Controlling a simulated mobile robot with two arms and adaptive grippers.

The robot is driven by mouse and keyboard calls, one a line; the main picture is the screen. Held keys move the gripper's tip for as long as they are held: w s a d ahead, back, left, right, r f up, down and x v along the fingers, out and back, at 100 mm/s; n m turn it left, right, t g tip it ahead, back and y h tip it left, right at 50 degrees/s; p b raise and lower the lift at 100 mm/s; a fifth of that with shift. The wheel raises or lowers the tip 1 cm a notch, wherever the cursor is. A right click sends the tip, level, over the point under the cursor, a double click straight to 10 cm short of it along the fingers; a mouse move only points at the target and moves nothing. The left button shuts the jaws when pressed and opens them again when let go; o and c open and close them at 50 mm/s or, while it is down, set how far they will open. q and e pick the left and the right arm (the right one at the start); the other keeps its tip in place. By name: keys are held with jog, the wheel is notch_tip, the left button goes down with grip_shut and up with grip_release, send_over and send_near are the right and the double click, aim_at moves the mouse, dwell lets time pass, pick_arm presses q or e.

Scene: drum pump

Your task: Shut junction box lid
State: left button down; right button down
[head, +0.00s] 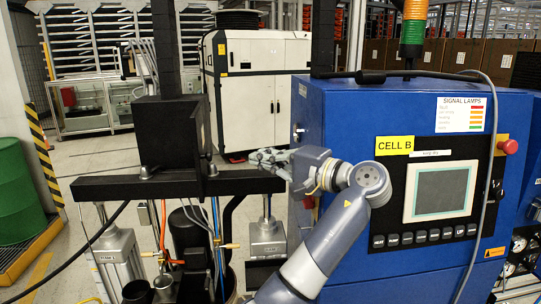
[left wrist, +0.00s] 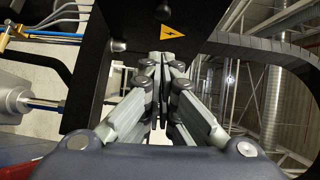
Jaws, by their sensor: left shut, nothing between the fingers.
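The black junction box (head: 165,135) sits on the dark horizontal beam, at the foot of a black post. Its lid (head: 206,125) appears as a dark panel at the box's right side, seen steeply and standing open. In the left wrist view a black panel with a yellow lightning-bolt sticker, seemingly the lid (left wrist: 135,30), fills the upper middle. My left gripper (head: 255,156) points left, to the right of the box. It is shut and empty; its fingertips (left wrist: 165,58) overlap the panel's lower edge in the picture, and I cannot tell whether they touch. My right gripper is out of view.
The blue CELL B cabinet (head: 345,125) stands close on the right, behind my left arm. The dark beam (head: 105,188) runs below the box. Hoses, cables and cylinders (head: 265,232) hang beneath it. A green drum (head: 18,190) stands at far left.

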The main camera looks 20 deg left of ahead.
pick_arm(q)
jog(key=s+a+p, duration=0.1)
jog(key=a+p, duration=0.2)
jog(key=a, duration=0.5)
jog(key=shift+a+f+p, duration=0.2)
jog(key=shift+a+p, duration=0.1)
jog(key=shift+a, duration=0.1)
jog(key=shift+a, duration=0.1)
